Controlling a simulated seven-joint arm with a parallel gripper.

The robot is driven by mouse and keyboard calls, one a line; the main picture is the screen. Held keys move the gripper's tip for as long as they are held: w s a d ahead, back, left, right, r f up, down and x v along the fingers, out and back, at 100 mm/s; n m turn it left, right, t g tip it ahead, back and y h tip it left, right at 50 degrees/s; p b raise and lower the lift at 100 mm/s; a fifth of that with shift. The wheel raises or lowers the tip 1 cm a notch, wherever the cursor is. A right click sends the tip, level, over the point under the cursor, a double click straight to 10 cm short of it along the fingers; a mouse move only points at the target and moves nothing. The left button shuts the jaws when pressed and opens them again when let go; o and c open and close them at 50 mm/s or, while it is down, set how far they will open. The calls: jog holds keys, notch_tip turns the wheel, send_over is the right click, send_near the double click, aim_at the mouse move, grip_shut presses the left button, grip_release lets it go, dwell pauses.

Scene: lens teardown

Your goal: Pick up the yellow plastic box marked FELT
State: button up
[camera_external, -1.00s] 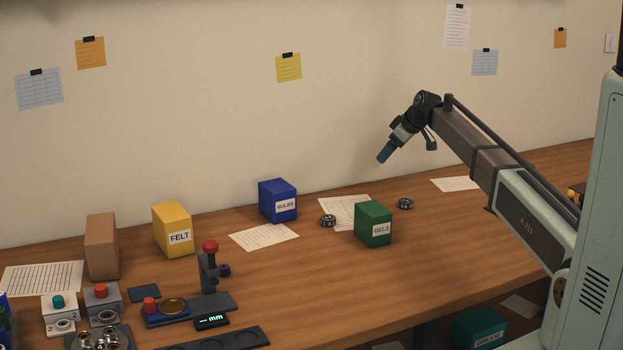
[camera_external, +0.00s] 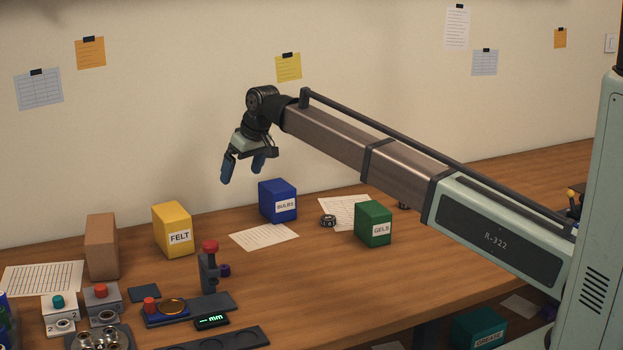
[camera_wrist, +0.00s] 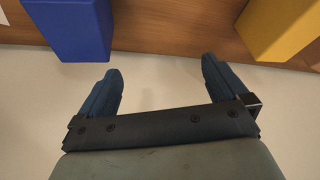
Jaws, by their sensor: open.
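The yellow box marked FELT (camera_external: 173,231) stands upright on the wooden table, left of the middle in the external view. In the wrist view, a yellow box (camera_wrist: 279,27) shows at the upper right, partly cut off by the frame edge. My gripper (camera_external: 241,177) is open and empty, its fingers pointing down. It is in the air, higher than the yellow box and to its right in the external view. In the wrist view my gripper's two fingers (camera_wrist: 160,72) are spread apart with nothing between them.
The blue BULBS box (camera_external: 278,202) stands right of the yellow box; it also shows in the wrist view (camera_wrist: 78,30). A brown block (camera_external: 102,247) stands close at the left. A red-topped stand (camera_external: 209,268) is in front. A green GELS box (camera_external: 373,224) is farther right.

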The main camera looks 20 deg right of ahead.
aim_at(174, 212)
jog(key=s+a+r+m, duration=0.1)
jog(key=s+a, duration=0.2)
jog(key=a, duration=0.3)
jog(key=s+a+r+m+h, duration=0.1)
jog(key=s+a, duration=0.2)
jog(key=a, duration=0.3)
jog(key=s+a+r+m, duration=0.1)
jog(key=s+a, duration=0.2)
jog(key=a, duration=0.4)
jog(key=shift+s+t+h, duration=0.25)
jog(key=shift+t+h, duration=0.05)
jog(key=shift+h, duration=0.1)
jog(key=shift+a, duration=0.15)
jog(key=x, duration=0.8)
jog(key=shift+f, duration=0.2)
jog(key=shift+a+x, duration=0.15)
jog(key=shift+x, duration=1.15)
jog(key=shift+a+x, duration=0.15)
jog(key=shift+x, duration=1.2)
jog(key=shift+s, duration=0.15)
jog(key=c, duration=1.1)
